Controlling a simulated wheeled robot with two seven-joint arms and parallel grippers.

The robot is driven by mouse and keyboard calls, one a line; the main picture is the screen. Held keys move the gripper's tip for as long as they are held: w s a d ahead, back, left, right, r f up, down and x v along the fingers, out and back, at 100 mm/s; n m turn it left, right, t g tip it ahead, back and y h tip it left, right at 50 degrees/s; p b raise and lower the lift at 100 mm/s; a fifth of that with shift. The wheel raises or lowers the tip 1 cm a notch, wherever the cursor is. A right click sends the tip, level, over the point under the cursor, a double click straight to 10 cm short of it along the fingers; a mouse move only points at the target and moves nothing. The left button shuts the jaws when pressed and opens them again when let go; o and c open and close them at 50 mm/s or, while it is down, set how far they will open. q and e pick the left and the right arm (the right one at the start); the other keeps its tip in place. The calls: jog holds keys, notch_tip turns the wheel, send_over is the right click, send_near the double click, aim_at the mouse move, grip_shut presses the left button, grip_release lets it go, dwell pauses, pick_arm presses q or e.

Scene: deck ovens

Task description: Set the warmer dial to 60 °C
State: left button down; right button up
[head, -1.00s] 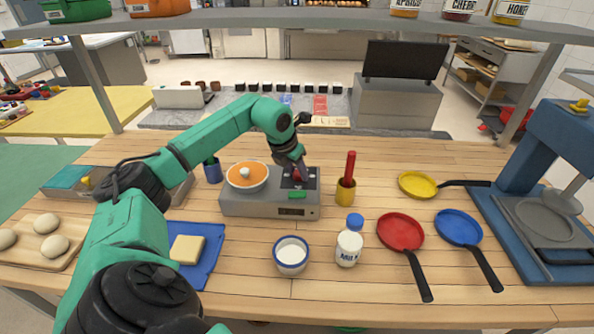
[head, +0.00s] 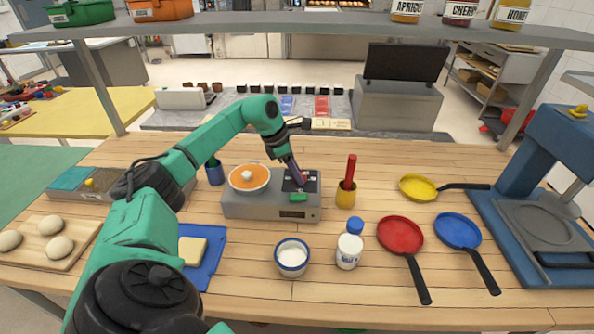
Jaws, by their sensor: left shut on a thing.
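A green piece (head: 299,197) and a small dark display (head: 293,213) are on the front right; the reading is too small to make out. My left gripper (head: 299,180) reaches down from behind left and is shut on the dial. The dial's pointer and scale cannot be read. My right gripper is out of view.
A blue cup (head: 215,173) is behind left. A white bowl (head: 292,257) and milk bottle (head: 349,252) stand in front; pans (head: 400,236) lie right. A shelf (head: 300,27) spans overhead.

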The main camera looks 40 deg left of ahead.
pick_arm(q)
jog(key=shift+w+a+r+m, duration=0.1)
jog(key=shift+r+m, duration=0.1)
jog(key=shift+m, duration=0.4)
jog(key=shift+h, duration=0.3)
jog(key=shift+c, duration=2.1)
grip_release()
jog(key=shift+f, duration=0.1)
jog(key=shift+a+r, duration=0.15)
jog(key=shift+r, duration=0.3)
jog(key=v, duration=1.3)
jog(key=shift+r, duration=0.3)
